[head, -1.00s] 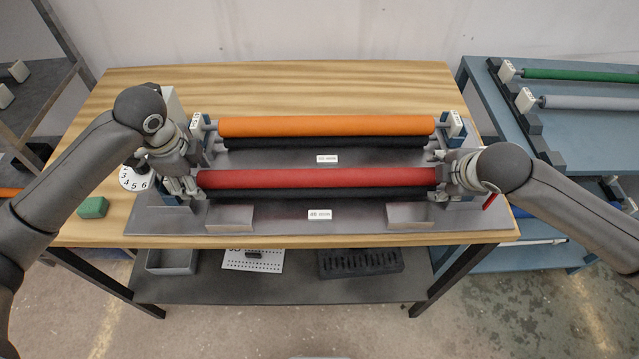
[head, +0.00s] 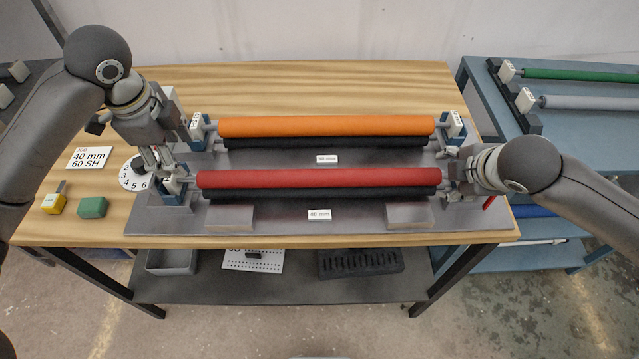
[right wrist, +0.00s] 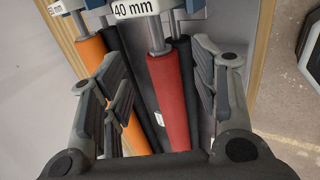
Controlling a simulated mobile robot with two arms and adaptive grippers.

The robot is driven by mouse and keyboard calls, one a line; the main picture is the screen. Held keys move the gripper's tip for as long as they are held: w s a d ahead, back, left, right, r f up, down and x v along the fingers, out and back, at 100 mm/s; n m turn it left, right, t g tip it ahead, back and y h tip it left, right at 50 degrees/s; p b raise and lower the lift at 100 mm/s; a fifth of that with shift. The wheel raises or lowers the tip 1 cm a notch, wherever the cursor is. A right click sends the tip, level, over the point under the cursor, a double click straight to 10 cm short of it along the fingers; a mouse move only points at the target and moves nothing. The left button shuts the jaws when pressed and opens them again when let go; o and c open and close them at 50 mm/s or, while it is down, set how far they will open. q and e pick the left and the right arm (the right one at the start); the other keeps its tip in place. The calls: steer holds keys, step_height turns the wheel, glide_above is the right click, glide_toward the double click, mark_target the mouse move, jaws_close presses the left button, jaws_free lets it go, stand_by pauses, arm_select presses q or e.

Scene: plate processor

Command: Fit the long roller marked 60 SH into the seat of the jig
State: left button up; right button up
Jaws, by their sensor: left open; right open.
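The red long roller (head: 318,178) lies level along the front of the jig (head: 270,217), above a black roller (head: 320,193). A white block at its left end (head: 173,186) is in the left blue support. In the right wrist view the red roller (right wrist: 168,95) ends at a block reading "40 mm" (right wrist: 135,8); no hardness mark is readable on it. My left gripper (head: 160,168) is open just above and beside the left end block. My right gripper (head: 455,172) is open around the right end, its fingers apart from the roller; it hides that support in the head view.
An orange roller (head: 325,126) lies behind, over another black roller. A card reading "40 mm 60 SH" (head: 89,158), a numbered dial (head: 133,177), a green block (head: 92,207) and a yellow-based piece (head: 53,202) are at left. A blue rack (head: 500,105) holds other rollers at right.

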steer(key=v, duration=0.6)
steer(key=shift+s+r, duration=0.15)
steer(key=shift+r, duration=0.05)
